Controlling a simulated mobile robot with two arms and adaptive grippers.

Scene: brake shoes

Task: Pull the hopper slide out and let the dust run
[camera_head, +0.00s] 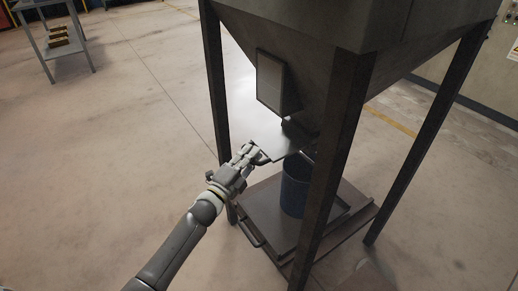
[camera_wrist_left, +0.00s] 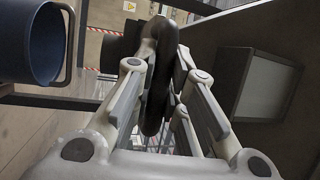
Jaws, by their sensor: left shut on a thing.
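The hopper (camera_head: 315,75) is a dark funnel on steel legs. The hopper slide (camera_head: 283,145) is a thin grey plate that sticks out to the left from under the hopper's mouth. My left gripper (camera_head: 254,154) is at the slide's outer end and is shut on it. In the left wrist view my left gripper's fingers (camera_wrist_left: 158,85) close on a dark rounded handle (camera_wrist_left: 156,60) of the slide. A blue bucket (camera_head: 294,187) stands below the mouth, and it also shows in the left wrist view (camera_wrist_left: 28,42). I see no running dust. My right gripper is not in view.
The bucket stands on a low platform (camera_head: 262,212) between the hopper's legs. A front leg (camera_head: 328,185) and a left leg (camera_head: 217,110) flank my left arm's reach. A shelf (camera_head: 62,48) with small boxes is far left. The floor at left is clear.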

